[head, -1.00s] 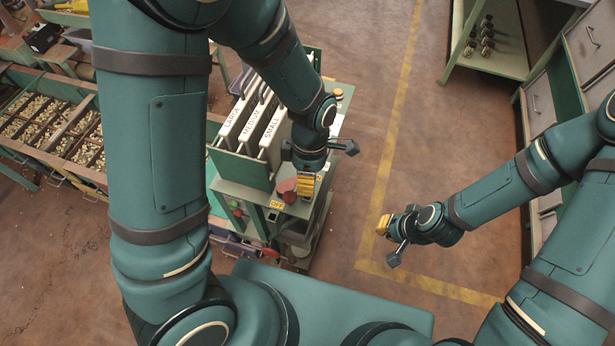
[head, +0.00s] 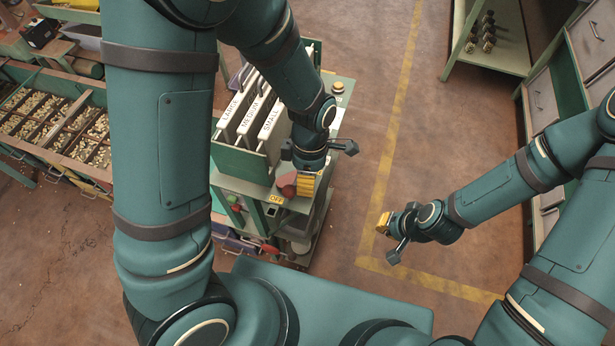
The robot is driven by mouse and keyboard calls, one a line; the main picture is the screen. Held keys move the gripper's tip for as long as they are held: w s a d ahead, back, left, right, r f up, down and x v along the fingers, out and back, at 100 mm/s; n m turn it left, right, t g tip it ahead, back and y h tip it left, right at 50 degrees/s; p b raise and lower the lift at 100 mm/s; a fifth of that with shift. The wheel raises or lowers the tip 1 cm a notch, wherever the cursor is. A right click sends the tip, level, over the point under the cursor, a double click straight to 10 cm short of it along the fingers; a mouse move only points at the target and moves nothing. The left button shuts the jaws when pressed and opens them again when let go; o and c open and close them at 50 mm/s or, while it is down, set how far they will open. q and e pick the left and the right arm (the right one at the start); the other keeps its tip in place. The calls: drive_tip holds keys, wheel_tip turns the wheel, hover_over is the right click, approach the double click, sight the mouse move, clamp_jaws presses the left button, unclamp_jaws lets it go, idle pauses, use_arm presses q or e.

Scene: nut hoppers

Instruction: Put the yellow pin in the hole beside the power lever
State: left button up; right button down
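My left gripper (head: 306,186) points down over the front edge of the green hopper cart, beside a red knob (head: 286,184). Its yellow fingers are small and seen from above, so its opening and anything between them cannot be made out. A yellow OFF label (head: 275,198) sits on the cart just below the knob. I cannot pick out the yellow pin or its hole; the gripper and arm cover part of that panel. My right gripper (head: 383,222) hangs over bare floor, well to the right of the cart; its opening is also unclear.
The cart carries upright plates marked LARGE, MEDIUM and SMALL (head: 268,124), and a yellow-topped knob (head: 338,87) at its far corner. Nut bins (head: 62,128) stand left. A shelf (head: 488,55) and drawers (head: 541,98) stand right. The floor between is clear.

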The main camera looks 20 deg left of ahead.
use_arm(q)
drive_tip(key=shift+o, duration=1.4)
wheel_tip(320, 180, up, 12)
drive_tip(key=w, duration=0.2)
drive_tip(key=shift+w, duration=0.2)
drive_tip(key=shift+a+f, duration=0.1)
wheel_tip(320, 180, up, 9)
drive_tip(key=w+p, duration=0.1)
drive_tip(key=p, duration=0.8)
drive_tip(key=shift+w, duration=0.4)
use_arm(e)
wheel_tip(320, 180, up, 10)
drive_tip(key=shift+f, duration=0.2)
use_arm(q)
drive_tip(key=shift+f, duration=0.15)
